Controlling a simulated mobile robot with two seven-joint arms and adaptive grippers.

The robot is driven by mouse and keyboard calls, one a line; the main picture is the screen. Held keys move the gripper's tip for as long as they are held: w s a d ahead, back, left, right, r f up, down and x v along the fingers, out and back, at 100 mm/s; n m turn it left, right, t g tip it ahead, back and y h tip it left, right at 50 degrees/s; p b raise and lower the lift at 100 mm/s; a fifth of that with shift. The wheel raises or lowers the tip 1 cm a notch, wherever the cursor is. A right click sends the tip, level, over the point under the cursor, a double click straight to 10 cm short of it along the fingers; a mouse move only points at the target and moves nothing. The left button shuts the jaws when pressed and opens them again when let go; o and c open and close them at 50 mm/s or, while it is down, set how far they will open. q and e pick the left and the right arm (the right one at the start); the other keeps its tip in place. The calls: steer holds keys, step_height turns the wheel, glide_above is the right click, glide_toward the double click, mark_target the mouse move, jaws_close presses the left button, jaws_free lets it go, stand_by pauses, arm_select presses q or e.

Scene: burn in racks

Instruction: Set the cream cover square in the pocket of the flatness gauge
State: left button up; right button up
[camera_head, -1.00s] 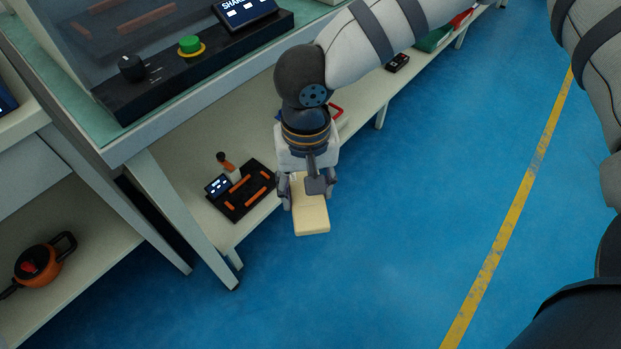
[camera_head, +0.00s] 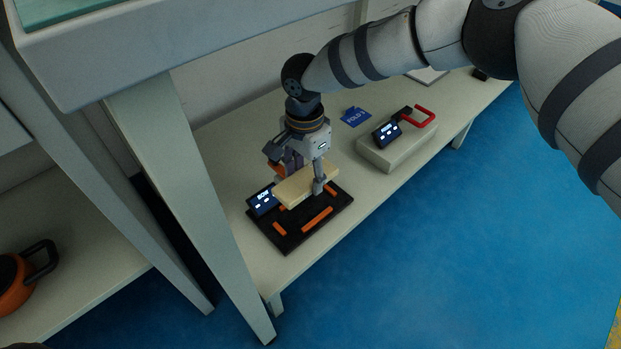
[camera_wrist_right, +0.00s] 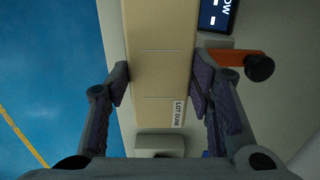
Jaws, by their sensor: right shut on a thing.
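The cream cover (camera_head: 302,186) is a flat block held in my right gripper (camera_head: 302,176). Its fingers are shut on the cover's two long sides, as the right wrist view (camera_wrist_right: 160,85) shows. The cover carries a white label with "LOT" on it. The flatness gauge (camera_head: 290,242) is a black plate with orange bars and a small lit screen (camera_head: 263,200), lying on the shelf. The cover is over the gauge's far part and appears raised above it, turned relative to the plate. The cover and gripper hide part of the pocket. My left gripper is not in view.
A grey box-like device (camera_head: 395,150) with a screen and red handle stands right of the gauge on the shelf (camera_head: 335,240). A blue card (camera_head: 355,117) lies behind. A table leg (camera_head: 190,200) stands close left. An orange pot (camera_head: 15,285) is at lower left.

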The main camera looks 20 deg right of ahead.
mark_target(307, 211)
steer(key=shift+w+f, duration=0.2)
steer(key=shift+f, duration=0.05)
step_height(307, 211, down, 9)
steer(key=b, duration=0.4)
steer(key=shift+s+f, duration=0.1)
arm_select(q)
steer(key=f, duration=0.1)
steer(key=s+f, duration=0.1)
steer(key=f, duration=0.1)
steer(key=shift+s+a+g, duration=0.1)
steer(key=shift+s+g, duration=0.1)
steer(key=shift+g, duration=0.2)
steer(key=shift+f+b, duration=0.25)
steer(key=shift+b, duration=0.1)
arm_select(e)
steer(key=shift+s+f, duration=0.15)
steer(key=shift+f, duration=0.1)
steer(key=o, duration=1.3)
steer(key=shift+o, duration=0.2)
steer(key=shift+s, duration=0.1)
